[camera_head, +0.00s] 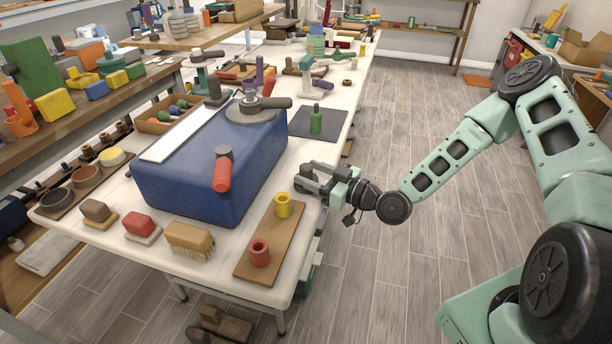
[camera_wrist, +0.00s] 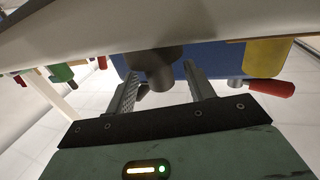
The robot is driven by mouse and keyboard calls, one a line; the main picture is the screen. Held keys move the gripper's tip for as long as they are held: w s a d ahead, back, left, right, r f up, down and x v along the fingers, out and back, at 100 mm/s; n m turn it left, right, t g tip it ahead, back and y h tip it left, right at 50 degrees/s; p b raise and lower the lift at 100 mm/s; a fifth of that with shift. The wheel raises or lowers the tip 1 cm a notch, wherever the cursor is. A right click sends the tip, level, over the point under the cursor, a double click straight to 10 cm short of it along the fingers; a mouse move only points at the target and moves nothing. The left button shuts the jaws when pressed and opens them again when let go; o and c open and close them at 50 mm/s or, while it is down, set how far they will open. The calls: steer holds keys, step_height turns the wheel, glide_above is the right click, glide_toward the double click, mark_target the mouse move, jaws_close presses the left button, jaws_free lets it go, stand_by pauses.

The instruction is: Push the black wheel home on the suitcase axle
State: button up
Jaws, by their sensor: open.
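The blue suitcase (camera_head: 165,190) lies on the white table. A dark grey round piece (camera_head: 252,108) with a stubby handle lies on its top; I cannot tell whether this is the black wheel. A red-handled tool (camera_head: 221,175) is at the suitcase's near side. No axle can be made out. My gripper (camera_head: 303,180) is open at the table's right edge, to the right of the suitcase and apart from it. In the wrist view, a dark cylinder (camera_wrist: 155,65) shows beyond and between my open fingers (camera_wrist: 162,88), with a blue surface (camera_wrist: 205,52) behind it.
A brown board (camera_head: 262,236) bears a yellow cup (camera_head: 283,205) and a red cup (camera_head: 260,252) close to my gripper. A brush (camera_head: 190,240) and small blocks line the near edge. A green bottle (camera_head: 316,120) stands on a dark mat.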

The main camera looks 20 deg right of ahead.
steer(key=shift+x, duration=0.95)
steer(key=shift+c, duration=0.2)
jaws_close()
